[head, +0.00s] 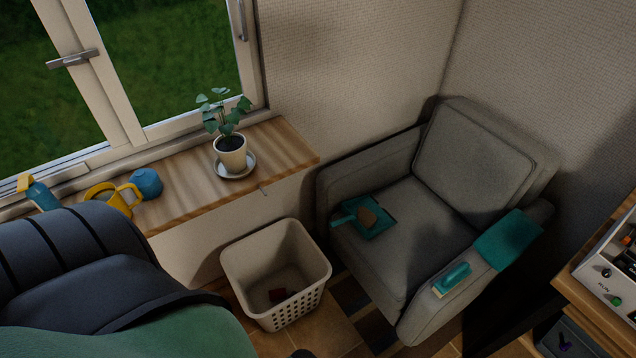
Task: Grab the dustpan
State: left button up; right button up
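The teal dustpan (378,228) lies on the seat of the grey armchair (420,250), near the left armrest. Its handle points left, towards that armrest. A small brown piece lies on the pan and covers part of it. A teal brush (455,277) with pale bristles lies on the front of the right armrest, apart from the dustpan. Neither of my grippers shows in the head view, so whether they are open or shut is hidden.
A white basket (243,262) with a dark red item inside stands left of the armchair. A teal cloth (508,240) hangs over the right armrest. The wooden sill (200,190) holds a potted plant (231,152), a yellow watering can and a blue pot. A wooden table is far right.

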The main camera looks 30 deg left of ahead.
aim_at(364, 213)
jog(key=u, duration=0.7)
